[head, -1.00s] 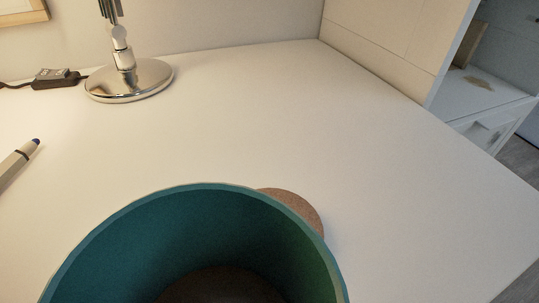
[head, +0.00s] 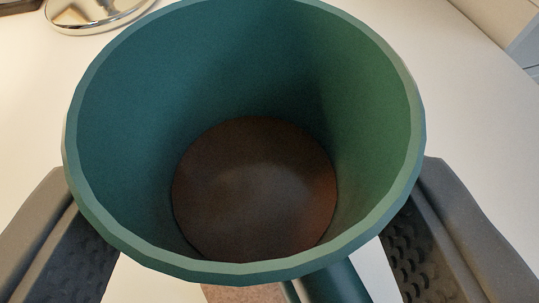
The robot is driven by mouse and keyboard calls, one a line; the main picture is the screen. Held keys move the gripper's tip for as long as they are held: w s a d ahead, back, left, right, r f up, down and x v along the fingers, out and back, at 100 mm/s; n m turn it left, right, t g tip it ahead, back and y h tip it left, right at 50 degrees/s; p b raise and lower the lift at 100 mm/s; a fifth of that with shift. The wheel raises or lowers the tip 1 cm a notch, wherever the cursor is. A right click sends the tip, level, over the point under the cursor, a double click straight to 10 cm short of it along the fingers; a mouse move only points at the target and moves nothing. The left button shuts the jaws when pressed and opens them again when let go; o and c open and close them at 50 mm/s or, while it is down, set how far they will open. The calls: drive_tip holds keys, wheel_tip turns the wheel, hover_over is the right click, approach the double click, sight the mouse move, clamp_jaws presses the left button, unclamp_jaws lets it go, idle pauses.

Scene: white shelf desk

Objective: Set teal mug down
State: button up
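The teal mug (head: 255,75) fills the middle of the head view, and I look down into it. Its brown bottom or contents (head: 255,190) show inside, and its handle (head: 335,285) points toward me. My gripper (head: 245,235) has one dark padded finger on each side of the mug. The fingers appear closed against its outer walls below the rim, though the rim hides the contact. A piece of the cork coaster (head: 245,294) shows below the near rim. The mug's underside is hidden, so I cannot tell whether it rests on anything.
The white desk (head: 480,130) is clear to the right of the mug. The chrome lamp base (head: 95,14) stands at the upper left, with a dark object (head: 15,4) in the corner. A pale panel (head: 500,15) rises at the upper right.

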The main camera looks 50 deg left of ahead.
sight(256, 274)
wheel_tip(256, 274, down, 4)
drive_tip(key=shift+w+a+r+b, duration=0.1)
drive_tip(key=shift+r+b, duration=0.05)
drive_tip(key=shift+b, duration=0.4)
drive_tip(key=shift+r, duration=0.1)
drive_tip(key=o, duration=1.2)
